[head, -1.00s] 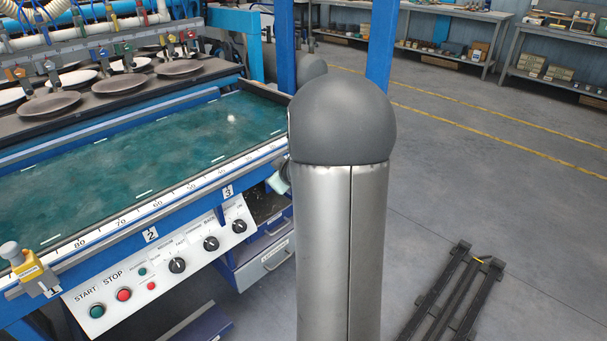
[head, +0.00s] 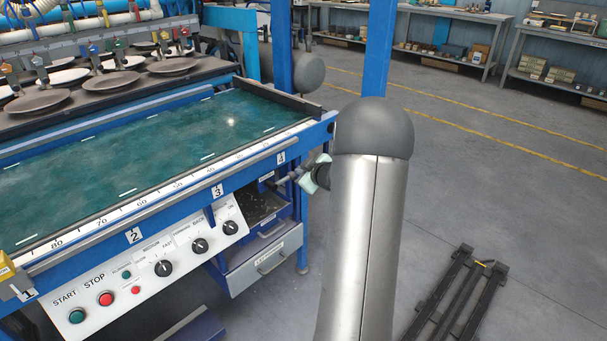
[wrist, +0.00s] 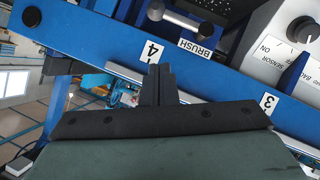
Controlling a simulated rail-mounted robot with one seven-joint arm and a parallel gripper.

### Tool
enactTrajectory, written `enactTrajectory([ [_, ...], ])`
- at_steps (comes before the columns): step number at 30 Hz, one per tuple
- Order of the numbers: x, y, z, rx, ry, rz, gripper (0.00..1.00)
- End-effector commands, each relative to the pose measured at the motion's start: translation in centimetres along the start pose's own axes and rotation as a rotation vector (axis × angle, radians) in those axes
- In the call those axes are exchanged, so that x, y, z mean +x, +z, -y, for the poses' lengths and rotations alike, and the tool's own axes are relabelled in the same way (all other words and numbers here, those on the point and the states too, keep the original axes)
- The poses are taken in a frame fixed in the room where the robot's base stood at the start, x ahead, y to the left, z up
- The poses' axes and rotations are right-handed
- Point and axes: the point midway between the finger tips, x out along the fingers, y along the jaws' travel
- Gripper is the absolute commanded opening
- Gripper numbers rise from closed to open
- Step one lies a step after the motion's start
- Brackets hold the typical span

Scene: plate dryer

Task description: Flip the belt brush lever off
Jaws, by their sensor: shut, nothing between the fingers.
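The white BRUSH label (wrist: 195,48) is on the blue frame in the wrist view, next to the number 4 label (wrist: 151,51). Beside it, at the top, is a short metal bar with a black end (wrist: 178,20); it may be the brush lever, but I cannot tell its position. My gripper (wrist: 158,68) is shut and empty, its fingertips beside the number 4 label and apart from that bar. In the head view my gripper (head: 282,181) is small, in front of the belt frame's right end, partly hidden by my arm.
The control panel (head: 150,303) with knobs and START and STOP buttons is left of my gripper. A grey drawer (head: 266,258) sits below. The green belt (head: 150,140) lies above the frame. A blue post (head: 380,60) stands behind my arm.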

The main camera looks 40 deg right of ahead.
Motion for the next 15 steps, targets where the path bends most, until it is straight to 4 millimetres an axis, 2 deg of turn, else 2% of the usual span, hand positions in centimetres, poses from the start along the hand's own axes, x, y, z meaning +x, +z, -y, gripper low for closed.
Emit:
enactTrajectory([
  [3, 2.9, 0.2, 0.2, -0.001, -0.003, -0.001, 0.00],
  [9, 7.1, 0.1, 0.2, -0.001, -0.002, 0.000, 0.00],
  [15, 8.9, 2.2, 0.1, 0.000, -0.001, 0.001, 0.00],
])
